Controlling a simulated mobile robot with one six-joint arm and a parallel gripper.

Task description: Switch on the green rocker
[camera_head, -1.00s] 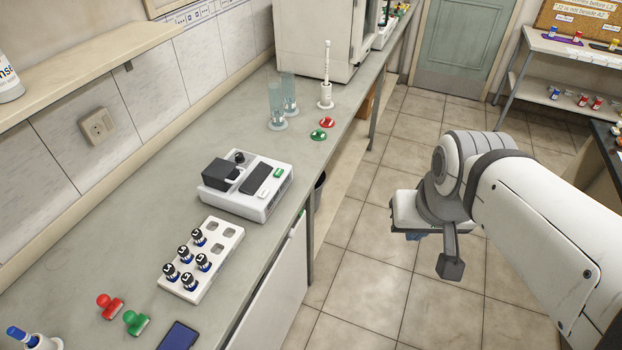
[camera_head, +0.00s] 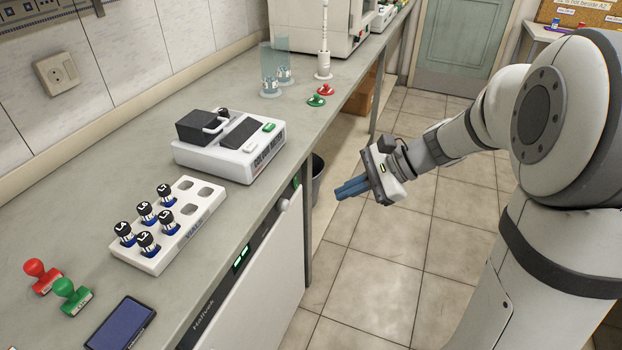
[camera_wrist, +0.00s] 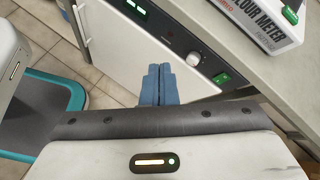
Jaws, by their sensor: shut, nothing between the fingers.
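A green rocker (camera_wrist: 222,79) sits on the dark front panel (camera_wrist: 170,38) of the white appliance under the bench, right of a round knob (camera_wrist: 193,58). In the head view the rocker (camera_head: 296,181) is small, at the panel's far end. My gripper (camera_head: 342,191) has blue fingers, shut and empty. It is in the air over the floor, to the right of the appliance front and apart from it. In the wrist view the shut fingers (camera_wrist: 160,70) point at the panel, left of the rocker. Which side of the rocker is pressed in cannot be told.
A lit green display (camera_head: 241,258) is on the same panel. The colour meter (camera_head: 232,145) on the bench above has its own green button (camera_head: 269,127). A vial rack (camera_head: 168,228) and two stamps (camera_head: 57,285) stand nearer. A dark bin (camera_head: 317,180) is under the bench.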

